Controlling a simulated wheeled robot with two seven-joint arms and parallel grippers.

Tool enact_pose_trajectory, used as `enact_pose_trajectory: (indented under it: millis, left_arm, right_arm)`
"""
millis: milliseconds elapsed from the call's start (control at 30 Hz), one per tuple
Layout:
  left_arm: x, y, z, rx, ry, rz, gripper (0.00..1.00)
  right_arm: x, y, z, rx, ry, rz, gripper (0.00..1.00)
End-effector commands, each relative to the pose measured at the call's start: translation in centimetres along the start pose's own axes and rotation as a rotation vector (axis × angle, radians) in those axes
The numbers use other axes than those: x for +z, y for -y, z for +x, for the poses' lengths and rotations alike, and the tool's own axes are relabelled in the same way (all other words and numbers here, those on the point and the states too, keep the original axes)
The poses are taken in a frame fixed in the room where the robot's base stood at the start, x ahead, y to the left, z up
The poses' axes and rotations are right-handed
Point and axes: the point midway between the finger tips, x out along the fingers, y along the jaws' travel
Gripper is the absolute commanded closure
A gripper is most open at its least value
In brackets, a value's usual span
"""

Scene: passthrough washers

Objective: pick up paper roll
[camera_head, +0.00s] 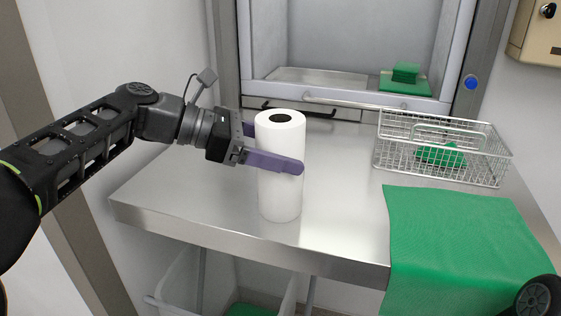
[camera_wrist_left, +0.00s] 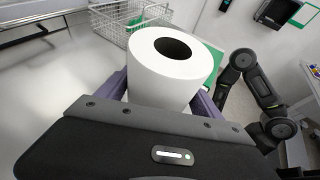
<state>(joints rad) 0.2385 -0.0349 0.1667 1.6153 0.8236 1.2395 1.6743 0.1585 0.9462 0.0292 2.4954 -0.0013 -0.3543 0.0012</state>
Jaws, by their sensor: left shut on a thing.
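The white paper roll (camera_head: 280,190) stands upright on the steel table, with a dark core hole in its top. My left gripper (camera_head: 276,146) comes in from the left and is shut on the upper half of the roll, one purple finger on the near side and the other mostly hidden behind it. In the left wrist view the roll (camera_wrist_left: 168,75) sits between the two purple fingers. The roll's base seems to rest on the table; a small gap cannot be ruled out. My right gripper is not in view.
The steel table (camera_head: 180,200) has free room around the roll. A wire basket (camera_head: 487,172) with a green item (camera_head: 440,154) stands at the right. A green cloth (camera_head: 460,240) hangs over the front edge. Behind is a pass-through opening with green items (camera_head: 405,75). A bin (camera_head: 180,290) stands below.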

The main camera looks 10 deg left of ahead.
Motion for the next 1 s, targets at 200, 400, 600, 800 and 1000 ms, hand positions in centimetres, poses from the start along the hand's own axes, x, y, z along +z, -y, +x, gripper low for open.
enact_pose_trajectory:
  millis: [200,400,600,800,1000]
  left_arm:
    - [0.5,0.0,-0.2,0.001,0.001,0.002,0.83]
    - [2.2,0.0,-0.9,0.001,0.003,0.004,0.83]
    - [6.5,0.0,-2.6,0.001,0.004,0.007,0.83]
    - [11.9,0.0,-4.8,0.001,0.004,0.006,0.83]
    - [15.9,0.0,-6.6,0.001,0.001,0.000,0.83]
  right_arm:
    - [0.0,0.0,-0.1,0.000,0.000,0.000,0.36]
    - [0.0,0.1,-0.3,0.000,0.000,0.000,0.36]
    - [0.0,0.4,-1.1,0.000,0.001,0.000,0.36]
    - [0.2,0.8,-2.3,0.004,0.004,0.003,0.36]
    - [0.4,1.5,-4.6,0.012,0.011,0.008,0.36]
